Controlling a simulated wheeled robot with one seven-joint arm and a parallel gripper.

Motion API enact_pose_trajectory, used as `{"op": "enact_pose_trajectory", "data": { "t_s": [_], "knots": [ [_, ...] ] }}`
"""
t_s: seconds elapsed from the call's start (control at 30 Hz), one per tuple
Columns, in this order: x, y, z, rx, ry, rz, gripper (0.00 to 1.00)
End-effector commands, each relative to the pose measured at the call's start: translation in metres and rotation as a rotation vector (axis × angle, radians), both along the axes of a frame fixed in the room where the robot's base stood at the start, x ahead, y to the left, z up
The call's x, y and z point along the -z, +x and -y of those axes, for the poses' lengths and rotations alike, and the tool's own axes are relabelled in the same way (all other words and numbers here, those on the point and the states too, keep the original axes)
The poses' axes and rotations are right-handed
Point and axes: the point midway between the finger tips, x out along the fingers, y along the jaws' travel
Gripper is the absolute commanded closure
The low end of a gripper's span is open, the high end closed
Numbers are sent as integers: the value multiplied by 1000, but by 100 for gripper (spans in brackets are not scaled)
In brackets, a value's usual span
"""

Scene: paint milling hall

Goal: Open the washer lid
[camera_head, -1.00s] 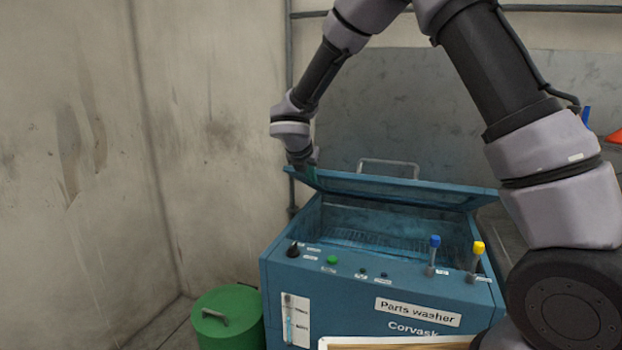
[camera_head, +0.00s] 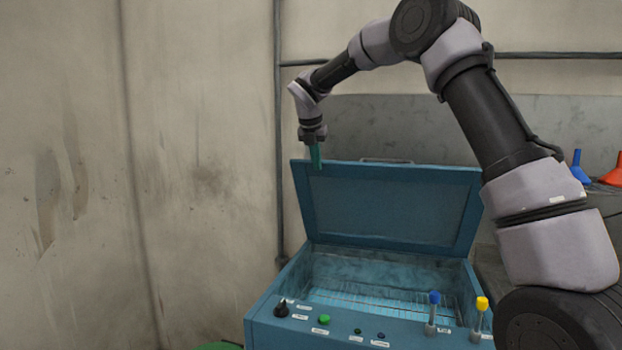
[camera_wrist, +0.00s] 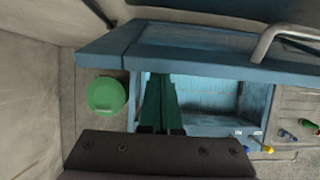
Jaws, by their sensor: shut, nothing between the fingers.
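The blue washer lid (camera_head: 391,207) stands steeply raised on its rear edge in the head view, with its underside facing me. Its metal handle (camera_head: 385,160) just shows over the top edge, and it shows more fully in the wrist view (camera_wrist: 268,40). The parts washer (camera_head: 262,325) is open below, with its basin (camera_head: 375,275) in sight. My gripper (camera_head: 317,160) is at the lid's upper left corner, its green fingers shut and empty, pointing down. I cannot tell whether the fingers touch the lid.
The washer's front panel carries a black knob (camera_head: 281,309), a green button (camera_head: 323,320), and blue (camera_head: 434,298) and yellow (camera_head: 482,303) capped valves. A green bin (camera_wrist: 106,95) stands beside the washer. Blue (camera_head: 579,168) and red (camera_head: 613,176) funnels are at the right. A wall is close on the left.

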Motion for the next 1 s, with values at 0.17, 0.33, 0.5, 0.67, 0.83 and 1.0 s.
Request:
{"op": "enact_pose_trajectory", "data": {
  "t_s": [0.17,0.33,0.5,0.67,0.83,1.0],
  "knots": [
    [-12,16,7,2,1,1,100],
    [-16,23,10,1,0,1,100],
    [-17,24,10,0,-1,2,100],
    [-17,24,10,0,-1,1,100],
    [-16,23,9,0,-1,1,100],
    [-10,13,1,0,-2,-1,100]
  ]
}}
